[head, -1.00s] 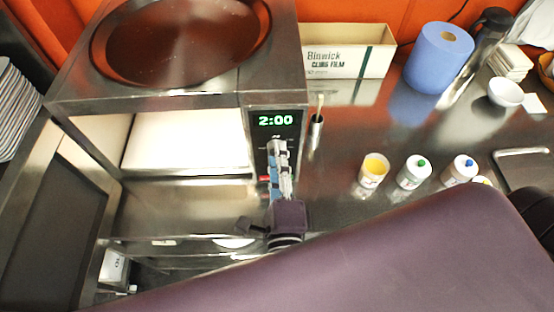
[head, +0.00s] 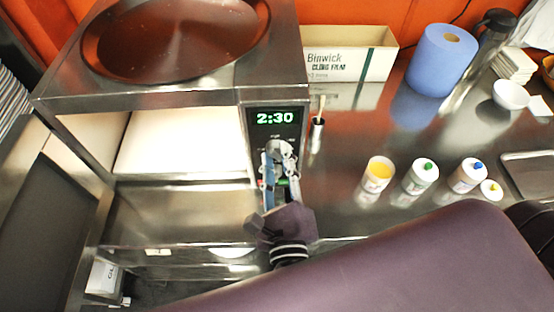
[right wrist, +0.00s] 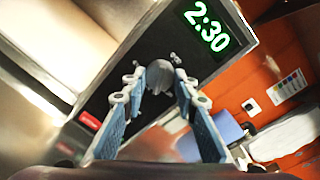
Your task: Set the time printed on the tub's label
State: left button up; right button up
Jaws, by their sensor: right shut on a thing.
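The panel of the steel machine has a green display (head: 275,117) that reads 2:30. The display also reads 2:30 in the right wrist view (right wrist: 207,27). Below it is a grey knob (right wrist: 160,74). My right gripper (head: 277,156) is at the panel, its two fingers shut on the knob; in the right wrist view the fingers (right wrist: 158,88) stand on either side of it. A cup-like tub with yellow contents (head: 377,174) stands on the counter to the right; I cannot read any label on it. My left gripper is not in view.
White bottles with a green cap (head: 420,177) and a blue cap (head: 467,175) stand right of the tub. A cling film box (head: 350,58) and blue paper roll (head: 440,62) are behind. A red button (right wrist: 90,121) is on the panel. A labelled white container (head: 103,278) is low left.

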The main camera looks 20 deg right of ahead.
jog(key=shift+f, duration=0.1)
jog(key=o, duration=1.2)
jog(key=shift+c, duration=0.2)
jog(key=shift+s, duration=0.1)
jog(key=v, duration=1.2)
